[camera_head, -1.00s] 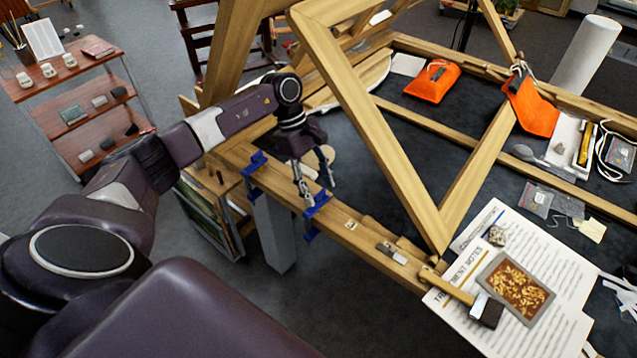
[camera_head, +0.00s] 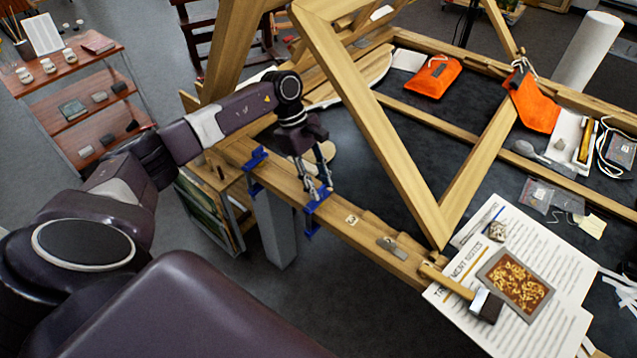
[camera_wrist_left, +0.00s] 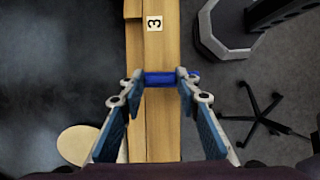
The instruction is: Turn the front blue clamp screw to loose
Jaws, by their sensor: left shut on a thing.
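The front blue clamp (camera_head: 315,203) sits on the wooden beam, with its lower part hanging at the beam's edge. In the left wrist view its blue bar (camera_wrist_left: 172,78) lies across the beam between my fingertips. My left gripper (camera_head: 319,191) reaches down from above and is shut on this front clamp's top part; it also shows in the left wrist view (camera_wrist_left: 160,76). The fingertips partly hide the screw, so I cannot tell how far it is turned. A second blue clamp (camera_head: 256,160) sits further left on the same beam.
The wooden beam (camera_head: 345,228) carries a number tag (camera_head: 352,219) and a small metal piece (camera_head: 391,248) right of the clamp. A slanted wooden frame (camera_head: 372,125) rises close to my gripper's right. A hammer (camera_head: 488,304) and a gilt fragment (camera_head: 516,285) lie on papers at right.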

